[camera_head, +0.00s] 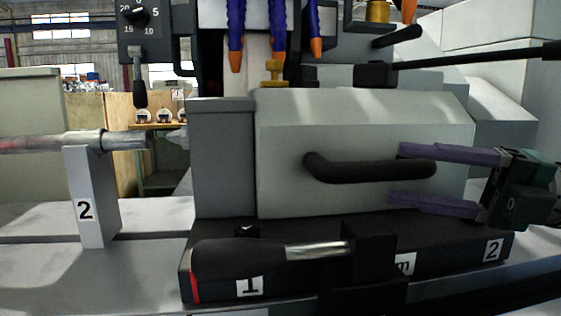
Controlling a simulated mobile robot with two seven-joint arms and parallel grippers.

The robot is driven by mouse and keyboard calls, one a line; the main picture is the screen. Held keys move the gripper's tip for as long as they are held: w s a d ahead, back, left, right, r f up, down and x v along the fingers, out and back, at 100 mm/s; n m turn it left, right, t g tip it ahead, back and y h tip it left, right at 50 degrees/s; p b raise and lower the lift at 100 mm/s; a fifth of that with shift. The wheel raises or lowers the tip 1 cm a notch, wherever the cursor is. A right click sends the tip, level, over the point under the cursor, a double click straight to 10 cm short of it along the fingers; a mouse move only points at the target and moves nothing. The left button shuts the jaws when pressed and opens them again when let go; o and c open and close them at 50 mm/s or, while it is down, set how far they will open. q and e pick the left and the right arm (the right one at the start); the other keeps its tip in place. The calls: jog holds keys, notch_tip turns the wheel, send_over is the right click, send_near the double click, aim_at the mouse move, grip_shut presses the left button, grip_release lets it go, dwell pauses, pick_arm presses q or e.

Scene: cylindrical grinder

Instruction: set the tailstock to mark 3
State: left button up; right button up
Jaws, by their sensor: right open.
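The tailstock (350,120) is a grey block with a sloped right side, and its pointed centre faces left toward a metal shaft (125,140). A black bar handle (345,170) is on its front face. My right gripper (394,175) comes in from the right with purple fingers open. One finger is above and one below the handle's right end in the picture; I cannot tell whether they touch it. The black base (440,240) below carries labels "1" (249,286) and "2" (493,249); no "3" shows. My left gripper is not in view.
A black-handled lever (240,258) with a metal shank lies across the base front. A grey post labelled "2" (90,200) stands under the shaft at left. Blue hoses with orange tips (236,45) hang above. The bed (50,270) at front left is clear.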

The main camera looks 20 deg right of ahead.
aim_at(332, 160)
jog(key=x, duration=0.4)
jog(key=shift+w, duration=0.1)
grip_shut()
dwell(0.3)
jog(key=shift+a, duration=0.1)
dwell(0.8)
